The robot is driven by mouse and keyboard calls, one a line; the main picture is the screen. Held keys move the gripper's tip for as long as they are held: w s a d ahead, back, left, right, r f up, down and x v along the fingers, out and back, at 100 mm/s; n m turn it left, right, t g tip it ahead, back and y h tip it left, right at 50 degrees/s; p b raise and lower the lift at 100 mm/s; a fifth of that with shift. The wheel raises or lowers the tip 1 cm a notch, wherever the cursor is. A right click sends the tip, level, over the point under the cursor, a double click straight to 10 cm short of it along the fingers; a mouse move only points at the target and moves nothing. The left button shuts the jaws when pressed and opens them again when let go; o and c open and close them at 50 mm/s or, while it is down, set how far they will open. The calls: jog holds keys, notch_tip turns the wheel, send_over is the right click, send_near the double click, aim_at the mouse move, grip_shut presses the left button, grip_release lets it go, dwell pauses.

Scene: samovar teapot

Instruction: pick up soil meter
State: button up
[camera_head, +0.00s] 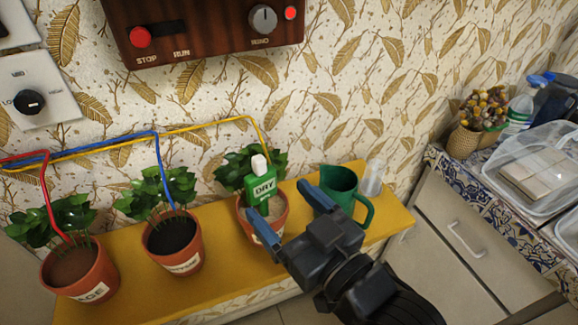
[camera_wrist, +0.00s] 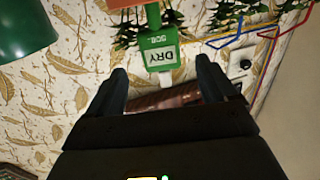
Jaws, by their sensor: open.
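The soil meter (camera_head: 262,183) is a green device with a white top and a white "DRY" label. It stands upright in the right-hand terracotta pot (camera_head: 277,219), beside a leafy plant. My gripper (camera_head: 284,213) is open in front of the pot, its two blue-grey fingers apart and pointing toward the meter. In the wrist view the meter (camera_wrist: 160,50) appears upside down, ahead of and between the fingertips of my gripper (camera_wrist: 168,80). Nothing is held, and I cannot tell the exact gap to the meter.
A green mug-like jug (camera_head: 341,193) and a clear glass (camera_head: 373,178) stand right of the pot on the yellow shelf (camera_head: 110,262). Two more potted plants stand left. Colored tubes run above. A wooden control box (camera_head: 200,30) hangs on the wall. A tiled counter (camera_head: 470,190) is at right.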

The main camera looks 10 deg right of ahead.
jog(key=shift+w+a+r, duration=0.45)
jog(key=shift+w+r, duration=0.15)
jog(key=shift+r, duration=0.05)
jog(key=p+x, duration=0.1)
jog(key=x, duration=0.6)
jog(key=shift+w+a+f, duration=0.1)
jog(key=shift+w+f, duration=0.05)
jog(key=c, duration=1.1)
notch_tip(320, 180, up, 21)
jog(key=p, duration=0.9)
send_over(253, 170)
jog(key=w, duration=0.2)
jog(key=shift+c, duration=0.2)
